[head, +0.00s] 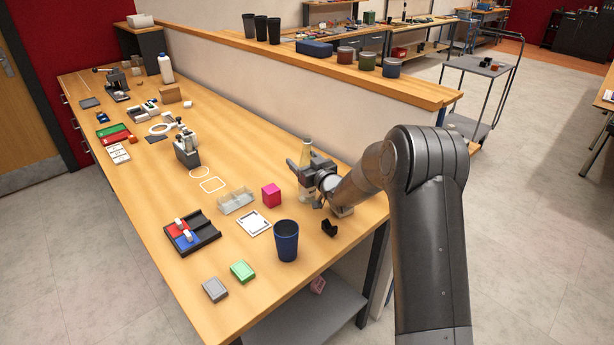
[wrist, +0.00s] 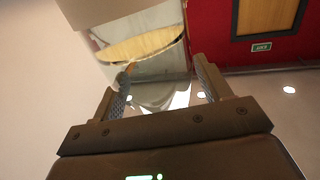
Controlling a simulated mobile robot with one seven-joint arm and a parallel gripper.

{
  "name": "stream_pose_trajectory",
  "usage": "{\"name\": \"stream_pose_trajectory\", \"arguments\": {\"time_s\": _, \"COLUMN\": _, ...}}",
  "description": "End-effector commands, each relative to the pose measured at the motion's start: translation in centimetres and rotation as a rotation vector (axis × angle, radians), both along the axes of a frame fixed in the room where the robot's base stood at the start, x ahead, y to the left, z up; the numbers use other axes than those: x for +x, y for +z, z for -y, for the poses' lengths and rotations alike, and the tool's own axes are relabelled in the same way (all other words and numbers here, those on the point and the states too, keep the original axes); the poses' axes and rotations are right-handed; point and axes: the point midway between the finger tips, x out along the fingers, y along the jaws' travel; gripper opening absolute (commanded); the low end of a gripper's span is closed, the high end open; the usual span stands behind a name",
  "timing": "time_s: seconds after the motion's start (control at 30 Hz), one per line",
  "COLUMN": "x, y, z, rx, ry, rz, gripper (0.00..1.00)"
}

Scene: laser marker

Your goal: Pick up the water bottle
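A clear bottle (head: 306,150) with a yellowish upper part stands upright near the back edge of the bench, by the low wall. My gripper (head: 298,172) is at its middle and hides part of it. In the wrist view, a large see-through surface that looks like the bottle (wrist: 148,78) fills the space ahead of and between the fingers. My gripper (wrist: 158,85) has its fingers spread wide there. Firm contact with the bottle does not show.
A pink cube (head: 271,195), a clear tray (head: 236,201) and a dark blue cup (head: 286,240) stand left of and in front of my gripper. A small black holder (head: 329,228) is close by. The low wall (head: 270,105) runs behind. A white bottle (head: 166,69) stands farther back.

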Motion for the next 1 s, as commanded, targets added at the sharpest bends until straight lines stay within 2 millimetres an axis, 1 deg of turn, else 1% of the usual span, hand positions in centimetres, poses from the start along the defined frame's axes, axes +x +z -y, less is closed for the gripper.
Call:
{"name": "stream_pose_trajectory", "arguments": {"time_s": 0.03, "x": -0.01, "y": 0.01, "z": 0.01, "rx": 0.000, "ry": 0.000, "rz": 0.000, "gripper": 0.66}}
{"name": "stream_pose_trajectory", "arguments": {"time_s": 0.07, "x": -0.01, "y": 0.01, "z": 0.01, "rx": 0.000, "ry": 0.000, "rz": 0.000, "gripper": 0.64}}
{"name": "stream_pose_trajectory", "arguments": {"time_s": 0.73, "x": -0.02, "y": 0.03, "z": 0.01, "rx": 0.000, "ry": 0.000, "rz": 0.000, "gripper": 0.09}}
{"name": "stream_pose_trajectory", "arguments": {"time_s": 1.0, "x": 0.01, "y": 0.22, "z": -0.01, "rx": 0.001, "ry": 0.000, "rz": 0.003, "gripper": 0.09}}
